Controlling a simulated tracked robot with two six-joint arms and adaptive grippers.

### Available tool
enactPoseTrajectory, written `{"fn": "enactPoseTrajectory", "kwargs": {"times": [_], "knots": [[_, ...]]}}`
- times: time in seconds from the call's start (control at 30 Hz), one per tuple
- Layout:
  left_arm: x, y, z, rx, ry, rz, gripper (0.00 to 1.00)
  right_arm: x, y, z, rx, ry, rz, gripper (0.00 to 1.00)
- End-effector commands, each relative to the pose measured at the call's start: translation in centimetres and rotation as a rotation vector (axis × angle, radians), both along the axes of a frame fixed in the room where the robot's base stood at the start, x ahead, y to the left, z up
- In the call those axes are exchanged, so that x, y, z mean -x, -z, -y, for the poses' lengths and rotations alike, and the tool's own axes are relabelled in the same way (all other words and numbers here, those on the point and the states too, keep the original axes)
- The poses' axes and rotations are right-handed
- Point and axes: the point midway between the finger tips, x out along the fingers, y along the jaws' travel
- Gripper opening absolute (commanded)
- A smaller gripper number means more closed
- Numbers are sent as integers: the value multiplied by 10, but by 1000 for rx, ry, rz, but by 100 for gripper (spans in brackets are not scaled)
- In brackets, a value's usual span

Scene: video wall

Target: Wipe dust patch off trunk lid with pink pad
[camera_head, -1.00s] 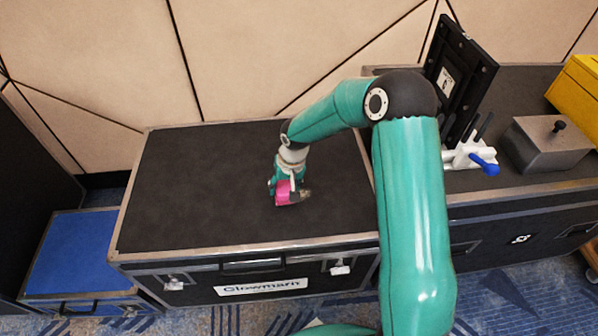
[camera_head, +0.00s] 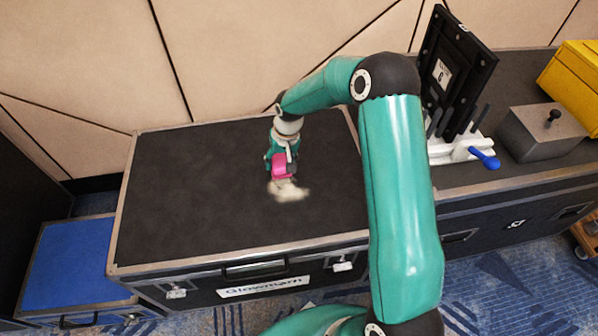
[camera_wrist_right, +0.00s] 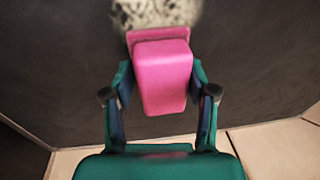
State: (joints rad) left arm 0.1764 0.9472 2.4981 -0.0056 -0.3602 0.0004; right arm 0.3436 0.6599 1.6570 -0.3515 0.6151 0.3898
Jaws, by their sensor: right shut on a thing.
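The black trunk lid (camera_head: 180,200) has a metal edge and lies flat below my right arm. A pale dust patch (camera_head: 288,190) lies on the lid right of its middle; it also shows at the top of the right wrist view (camera_wrist_right: 155,12). My right gripper (camera_head: 281,167) is shut on the pink pad (camera_wrist_right: 162,75), which shows in the head view (camera_head: 283,166) just behind the patch. The pad hides part of the patch in the wrist view. I cannot tell whether the pad touches the lid. My left gripper is not in view.
A black panel (camera_head: 455,75) stands in a white holder with a blue handle (camera_head: 484,158) on the case to the right. A grey metal box (camera_head: 542,132) and a yellow case (camera_head: 578,80) stand beyond it. A blue case (camera_head: 70,265) sits low at left. The wall is close behind.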

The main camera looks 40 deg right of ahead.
Motion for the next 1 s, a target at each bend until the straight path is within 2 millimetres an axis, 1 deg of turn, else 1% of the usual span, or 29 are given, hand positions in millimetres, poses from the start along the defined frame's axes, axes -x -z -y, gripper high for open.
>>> {"fn": "enactPoseTrajectory", "kwargs": {"times": [0.03,0.4,0.6,0.73,1.0], "knots": [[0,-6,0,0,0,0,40,-1,-7,-1,0,-3,0,13],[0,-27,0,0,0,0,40,-2,-41,-3,0,-4,1,13],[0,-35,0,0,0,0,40,-2,-56,-3,0,-4,1,13],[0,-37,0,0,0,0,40,-2,-61,-3,-1,-4,0,13],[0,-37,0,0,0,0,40,-2,-61,-3,-1,-4,0,13]]}}
